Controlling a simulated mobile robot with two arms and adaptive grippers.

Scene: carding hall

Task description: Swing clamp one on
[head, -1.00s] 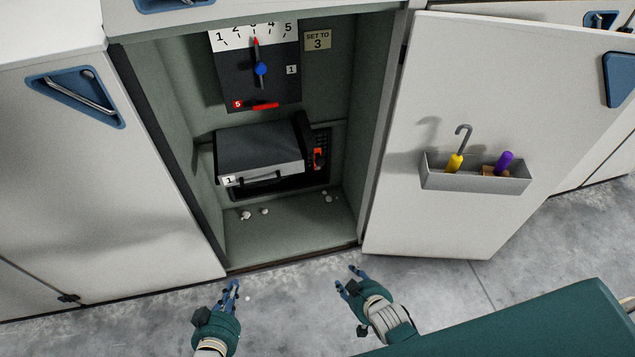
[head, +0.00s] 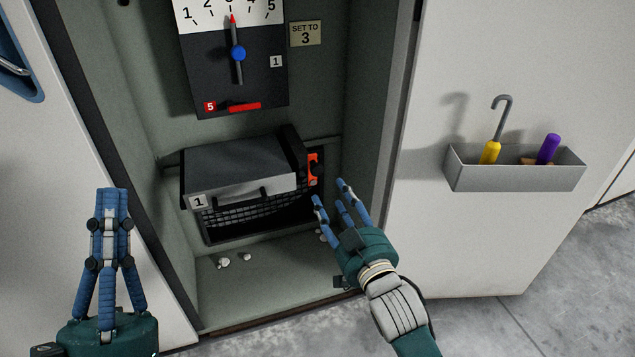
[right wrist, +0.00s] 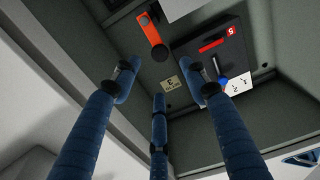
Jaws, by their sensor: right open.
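An orange clamp lever (head: 313,168) sits at the right end of a dark grey box (head: 240,162) that carries a white label 1, inside the open cabinet. In the right wrist view the orange lever (right wrist: 151,30) stands tilted, with a dark round pivot at its lower end. My right gripper (head: 332,193) is open and empty, below and to the right of the lever, fingers pointing at it without visible contact. In the right wrist view its spread fingers (right wrist: 157,88) are below the lever. My left gripper (head: 112,192) has its fingertips together, empty, at the cabinet's left edge.
A gauge panel (head: 265,85) above has a blue hub, a red-tipped pointer at 3 and a red bar by label 5. A plate (head: 305,33) reads "SET TO 3". The open door (head: 470,240) at right bears a tool bin (head: 515,175). White tufts (head: 223,262) lie on the cabinet floor.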

